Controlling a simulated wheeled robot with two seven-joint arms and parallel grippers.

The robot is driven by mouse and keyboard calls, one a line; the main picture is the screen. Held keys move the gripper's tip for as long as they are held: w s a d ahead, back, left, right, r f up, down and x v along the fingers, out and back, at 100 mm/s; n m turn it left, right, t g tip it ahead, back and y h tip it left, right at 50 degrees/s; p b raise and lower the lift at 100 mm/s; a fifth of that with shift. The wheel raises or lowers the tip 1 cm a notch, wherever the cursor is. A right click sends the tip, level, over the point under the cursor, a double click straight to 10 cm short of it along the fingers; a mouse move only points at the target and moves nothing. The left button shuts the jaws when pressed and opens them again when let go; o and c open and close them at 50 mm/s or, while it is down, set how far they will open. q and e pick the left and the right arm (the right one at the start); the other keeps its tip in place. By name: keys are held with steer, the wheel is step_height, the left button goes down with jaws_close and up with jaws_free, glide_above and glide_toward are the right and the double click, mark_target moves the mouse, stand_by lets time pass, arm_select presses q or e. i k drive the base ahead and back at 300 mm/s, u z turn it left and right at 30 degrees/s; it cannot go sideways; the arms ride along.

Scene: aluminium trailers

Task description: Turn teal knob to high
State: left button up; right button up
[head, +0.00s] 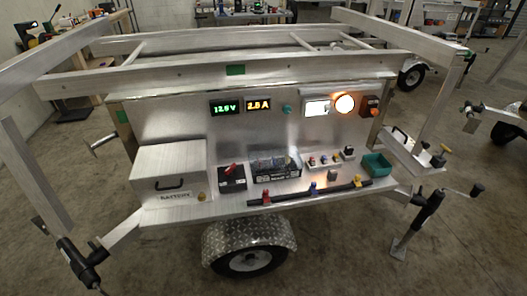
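A small round teal knob (287,109) sits on the upright aluminium panel (170,118) of the trailer, right of the orange display and left of a white-faced gauge. It is too small for me to tell which way it points or to read any marks around it. Nothing covers it. Neither of my grippers shows in the head view.
A green display (226,107) reads 12.5 V; an orange display (258,104) reads 2.5 A. A lit lamp (345,104) and a switch box (371,107) are right. The shelf below holds a battery box (168,172), black tray (277,169) and teal bin (377,165). Frame rails (240,70) run above.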

mark_target(287, 110)
steer(key=z, duration=2.55)
steer(key=i, duration=0.9)
steer(key=u, duration=1.8)
